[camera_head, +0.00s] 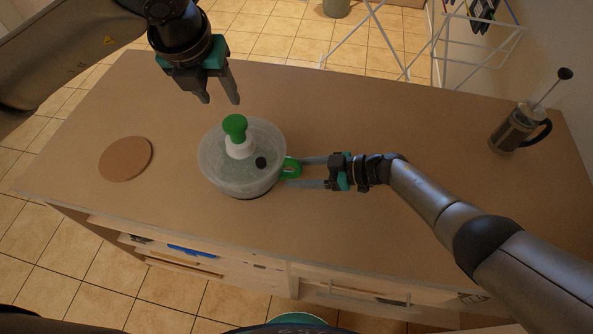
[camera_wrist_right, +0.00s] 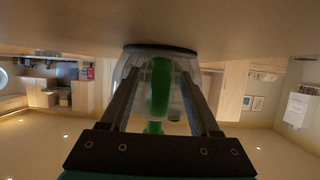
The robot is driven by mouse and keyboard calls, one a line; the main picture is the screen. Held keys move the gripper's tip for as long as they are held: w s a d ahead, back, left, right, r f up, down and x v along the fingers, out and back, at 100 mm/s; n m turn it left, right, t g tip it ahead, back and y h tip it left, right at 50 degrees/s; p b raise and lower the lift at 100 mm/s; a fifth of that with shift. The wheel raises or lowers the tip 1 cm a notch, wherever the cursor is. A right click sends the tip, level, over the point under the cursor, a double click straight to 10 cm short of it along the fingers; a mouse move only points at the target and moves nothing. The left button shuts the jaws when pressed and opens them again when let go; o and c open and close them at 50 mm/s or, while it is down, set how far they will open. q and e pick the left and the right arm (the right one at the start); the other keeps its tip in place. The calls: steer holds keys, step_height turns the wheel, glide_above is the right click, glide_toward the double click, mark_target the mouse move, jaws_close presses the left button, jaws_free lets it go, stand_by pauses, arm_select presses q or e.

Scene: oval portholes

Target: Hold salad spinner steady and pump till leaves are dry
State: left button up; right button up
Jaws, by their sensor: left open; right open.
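The salad spinner (camera_head: 222,176) stands upright on the counter, a clear bowl with a translucent lid. A green pump knob (camera_head: 235,125) on a white stem rises from the lid, with a small black button beside it. A green handle (camera_head: 291,167) sticks out from its right side. My right gripper (camera_head: 304,172) is open, its fingers on either side of the handle. In the right wrist view the handle (camera_wrist_right: 160,88) shows between the open fingers, with the bowl behind. My left gripper (camera_head: 222,99) is open and empty, above and behind the spinner, apart from the knob.
A round brown board (camera_head: 125,159) lies on the counter (camera_head: 330,110) at the left. A French press (camera_head: 517,128) stands at the far right. A white drying rack (camera_head: 400,45) stands on the floor beyond the counter. The counter between spinner and French press is clear behind my right arm.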

steer(key=shift+a+f, duration=0.2)
steer(key=shift+a, duration=0.2)
jaws_close()
stand_by(0.4)
stand_by(0.9)
